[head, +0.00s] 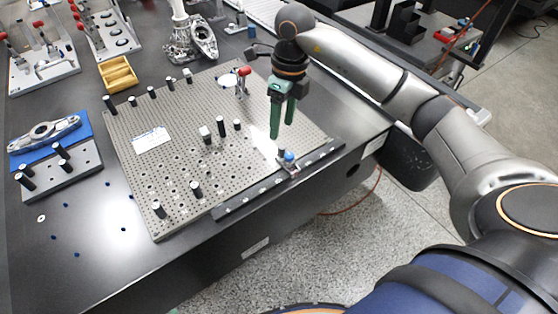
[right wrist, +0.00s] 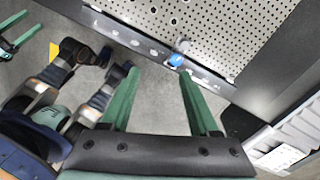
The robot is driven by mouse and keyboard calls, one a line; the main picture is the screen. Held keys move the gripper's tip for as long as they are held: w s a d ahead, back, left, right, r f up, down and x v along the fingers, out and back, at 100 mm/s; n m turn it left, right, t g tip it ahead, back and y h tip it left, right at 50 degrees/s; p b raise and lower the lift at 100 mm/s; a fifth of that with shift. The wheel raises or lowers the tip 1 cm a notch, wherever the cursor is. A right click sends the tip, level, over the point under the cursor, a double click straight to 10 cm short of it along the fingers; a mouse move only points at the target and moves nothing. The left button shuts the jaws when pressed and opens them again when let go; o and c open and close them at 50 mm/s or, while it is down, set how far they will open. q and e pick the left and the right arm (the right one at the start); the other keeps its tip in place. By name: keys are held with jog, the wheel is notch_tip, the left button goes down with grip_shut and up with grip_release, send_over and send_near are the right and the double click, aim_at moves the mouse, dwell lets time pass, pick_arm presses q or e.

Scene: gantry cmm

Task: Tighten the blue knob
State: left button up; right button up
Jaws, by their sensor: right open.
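The blue knob (head: 289,155) sits on a small metal block on the dark rail along the right front edge of the perforated plate (head: 185,147). In the right wrist view the blue knob (right wrist: 176,60) is just beyond and between the two fingertips. My right gripper (head: 282,129) is open and empty, with green fingers pointing down, above the plate close to the knob. The right wrist view shows the same gripper (right wrist: 158,72) with its fingers wide apart, not touching the knob. My left gripper (right wrist: 20,29) shows only at that view's left edge, its green fingers apart.
A yellow tray (head: 117,74) and a blue fixture (head: 47,137) are to the left. Floor is open beyond the table's front edge.

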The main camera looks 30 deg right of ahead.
aim_at(289, 155)
jog(key=shift+h, duration=0.6)
jog(key=f, duration=0.3)
jog(key=d+f, duration=0.1)
jog(key=f, duration=0.3)
jog(key=d+f, duration=0.1)
jog(key=f, duration=0.3)
jog(key=shift+d+f+b, duration=0.15)
jog(key=shift+d+b, duration=0.05)
jog(key=shift+b, duration=0.1)
jog(key=shift+c, duration=0.4)
grip_shut()
